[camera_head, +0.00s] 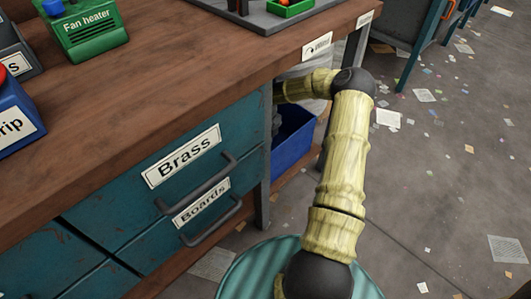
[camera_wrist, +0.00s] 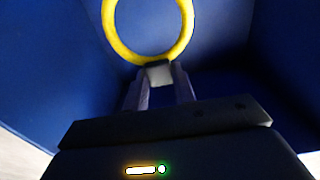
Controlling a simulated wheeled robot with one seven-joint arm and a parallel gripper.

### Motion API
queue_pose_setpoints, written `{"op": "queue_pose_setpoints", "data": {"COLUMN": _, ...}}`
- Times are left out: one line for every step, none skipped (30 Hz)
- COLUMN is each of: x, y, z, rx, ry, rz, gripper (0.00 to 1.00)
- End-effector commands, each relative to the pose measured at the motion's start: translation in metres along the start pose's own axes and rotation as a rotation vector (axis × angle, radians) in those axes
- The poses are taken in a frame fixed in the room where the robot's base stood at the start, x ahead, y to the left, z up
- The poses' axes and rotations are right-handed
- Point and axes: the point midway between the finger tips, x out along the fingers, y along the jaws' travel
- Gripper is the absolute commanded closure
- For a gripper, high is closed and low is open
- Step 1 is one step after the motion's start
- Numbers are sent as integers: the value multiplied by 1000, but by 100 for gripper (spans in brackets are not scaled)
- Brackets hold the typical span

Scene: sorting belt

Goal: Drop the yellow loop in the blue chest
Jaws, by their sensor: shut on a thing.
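The yellow loop (camera_wrist: 110,38) shows in the wrist view, upright in the picture just beyond my fingertips. My gripper (camera_wrist: 160,74) is shut on the lower edge of the loop. Blue walls of the chest (camera_wrist: 50,75) surround the loop and gripper in the wrist view, so the gripper is within or just over the chest's opening. In the head view the blue chest (camera_head: 292,140) stands under the bench, partly hidden by my arm and the bench leg. The gripper and loop are hidden in the head view.
The wooden bench (camera_head: 190,75) overhangs the chest. Teal drawers labelled Brass (camera_head: 181,155) and Boards (camera_head: 201,201) are left of it. A green fan heater (camera_head: 88,32) stands on the bench. The floor (camera_head: 440,180) at right is open, with scattered paper.

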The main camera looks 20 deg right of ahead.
Motion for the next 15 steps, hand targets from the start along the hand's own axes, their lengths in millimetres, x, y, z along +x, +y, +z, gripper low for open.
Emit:
{"op": "queue_pose_setpoints", "data": {"x": 11, "y": -1, "z": 0, "rx": 1, "ry": -1, "rz": 0, "gripper": 99}}
{"op": "queue_pose_setpoints", "data": {"x": 12, "y": -1, "z": 0, "rx": 2, "ry": -1, "rz": 0, "gripper": 99}}
{"op": "queue_pose_setpoints", "data": {"x": 14, "y": -1, "z": 0, "rx": 2, "ry": -1, "rz": 0, "gripper": 99}}
{"op": "queue_pose_setpoints", "data": {"x": 14, "y": -1, "z": 0, "rx": 2, "ry": -1, "rz": 0, "gripper": 99}}
{"op": "queue_pose_setpoints", "data": {"x": 14, "y": -1, "z": 0, "rx": 2, "ry": -1, "rz": 0, "gripper": 99}}
{"op": "queue_pose_setpoints", "data": {"x": 13, "y": -1, "z": 0, "rx": 3, "ry": -1, "rz": 0, "gripper": 99}}
{"op": "queue_pose_setpoints", "data": {"x": 12, "y": -1, "z": 0, "rx": 3, "ry": -1, "rz": 0, "gripper": 99}}
{"op": "queue_pose_setpoints", "data": {"x": 12, "y": -1, "z": 0, "rx": 3, "ry": -1, "rz": 0, "gripper": 99}}
{"op": "queue_pose_setpoints", "data": {"x": 12, "y": -1, "z": 0, "rx": 3, "ry": -1, "rz": 0, "gripper": 99}}
{"op": "queue_pose_setpoints", "data": {"x": 12, "y": -1, "z": 0, "rx": 2, "ry": -1, "rz": 0, "gripper": 99}}
{"op": "queue_pose_setpoints", "data": {"x": 12, "y": -1, "z": 0, "rx": 2, "ry": -1, "rz": 0, "gripper": 99}}
{"op": "queue_pose_setpoints", "data": {"x": 12, "y": -1, "z": 0, "rx": 2, "ry": -1, "rz": 0, "gripper": 99}}
{"op": "queue_pose_setpoints", "data": {"x": 14, "y": -1, "z": 0, "rx": 2, "ry": -1, "rz": 0, "gripper": 99}}
{"op": "queue_pose_setpoints", "data": {"x": 16, "y": -1, "z": 0, "rx": 2, "ry": -1, "rz": 0, "gripper": 99}}
{"op": "queue_pose_setpoints", "data": {"x": 20, "y": 0, "z": 0, "rx": 1, "ry": 0, "rz": 0, "gripper": 99}}
